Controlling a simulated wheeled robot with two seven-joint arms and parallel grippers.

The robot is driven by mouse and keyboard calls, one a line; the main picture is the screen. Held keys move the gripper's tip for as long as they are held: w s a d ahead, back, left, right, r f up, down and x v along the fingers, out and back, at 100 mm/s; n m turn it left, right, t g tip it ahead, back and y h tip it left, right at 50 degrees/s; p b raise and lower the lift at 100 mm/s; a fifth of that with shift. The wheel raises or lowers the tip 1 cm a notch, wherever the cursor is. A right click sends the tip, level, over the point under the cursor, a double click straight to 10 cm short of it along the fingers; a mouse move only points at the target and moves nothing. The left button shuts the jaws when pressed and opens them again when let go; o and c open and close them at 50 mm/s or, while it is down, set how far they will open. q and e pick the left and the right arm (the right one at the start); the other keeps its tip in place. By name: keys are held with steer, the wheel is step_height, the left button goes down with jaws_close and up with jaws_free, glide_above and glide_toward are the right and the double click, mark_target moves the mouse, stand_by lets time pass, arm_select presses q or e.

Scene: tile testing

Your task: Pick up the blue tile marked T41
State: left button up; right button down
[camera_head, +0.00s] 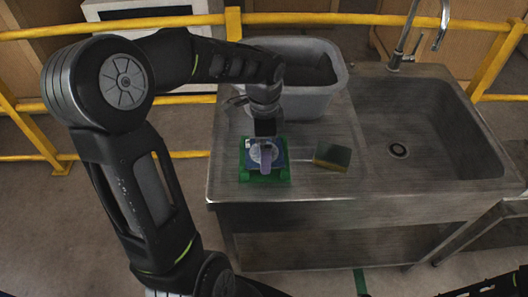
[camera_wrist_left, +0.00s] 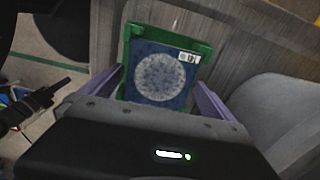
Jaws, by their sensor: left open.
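The blue tile (camera_wrist_left: 178,99) with a pale speckled disc lies in a green holder (camera_wrist_left: 126,52) on the metal sink counter. A white label on its corner appears to read T41, though it is small. The tile (camera_head: 254,161) and holder (camera_head: 245,175) also show in the head view, partly covered by my gripper. My left gripper (camera_head: 265,160) points down over the tile, open and empty. Its purple fingers (camera_wrist_left: 155,77) are on either side of the tile in the left wrist view. Whether they touch it is unclear. A dark part at the head view's lower right may be my right arm; its jaws are unclear.
A sponge (camera_head: 332,156) lies right of the holder. A grey bin (camera_head: 335,88) stands behind it on the counter. The sink basin (camera_head: 430,135) and faucet (camera_head: 400,56) are to the right. Yellow rails (camera_head: 180,100) run behind. The counter's front strip is clear.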

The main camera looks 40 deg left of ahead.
arm_select(q)
steer(key=shift+c, duration=0.2)
steer(key=c, duration=1.3)
steer(key=shift+o, duration=0.2)
step_height(320, 180, up, 10)
stand_by(0.4)
